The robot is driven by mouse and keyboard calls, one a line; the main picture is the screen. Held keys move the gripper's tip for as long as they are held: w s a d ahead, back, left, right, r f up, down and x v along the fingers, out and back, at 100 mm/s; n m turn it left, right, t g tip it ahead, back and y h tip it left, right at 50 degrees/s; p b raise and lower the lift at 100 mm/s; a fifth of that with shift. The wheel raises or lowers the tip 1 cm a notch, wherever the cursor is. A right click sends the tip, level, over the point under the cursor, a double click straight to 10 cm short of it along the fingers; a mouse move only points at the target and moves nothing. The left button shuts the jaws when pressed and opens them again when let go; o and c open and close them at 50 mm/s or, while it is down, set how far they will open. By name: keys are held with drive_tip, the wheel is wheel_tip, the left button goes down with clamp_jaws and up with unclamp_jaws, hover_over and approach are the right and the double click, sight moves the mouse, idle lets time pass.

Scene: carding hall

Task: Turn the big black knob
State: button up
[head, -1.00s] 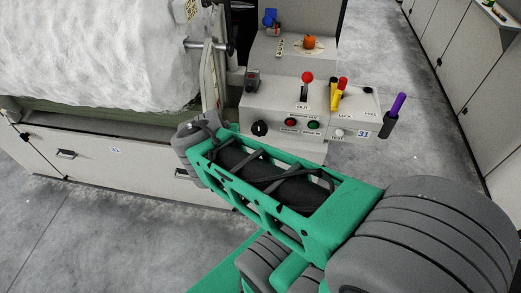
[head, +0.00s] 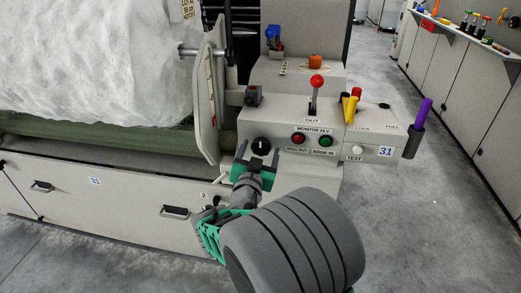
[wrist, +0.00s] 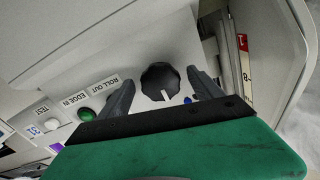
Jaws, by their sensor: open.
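The big black knob (head: 262,146) is on the front face of the grey control box, left of the red and green buttons. In the wrist view the knob (wrist: 161,82) is round and ridged, with a white pointer line toward the gripper's side. My gripper (head: 257,160) is just below and in front of the knob in the head view. In the wrist view its two dark fingers (wrist: 158,84) are spread apart, one to each side of the knob, with gaps between. I cannot tell how deep the fingertips reach along it.
A red button (head: 298,139), a green button (head: 326,141) and a white test button (head: 357,150) are right of the knob. A red-topped lever (head: 316,84) and yellow handle (head: 351,108) rise above. A metal guard plate (head: 209,100) and white fibre roll (head: 95,60) are left.

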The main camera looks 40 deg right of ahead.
drive_tip(key=shift+x, duration=0.8)
drive_tip(key=shift+c, duration=0.3)
drive_tip(key=c, duration=1.3)
drive_tip(key=shift+n, duration=0.4)
drive_tip(key=n, duration=0.3)
drive_tip(key=n+p, duration=0.1)
drive_tip(key=n, duration=0.4)
drive_tip(key=shift+s, duration=0.15)
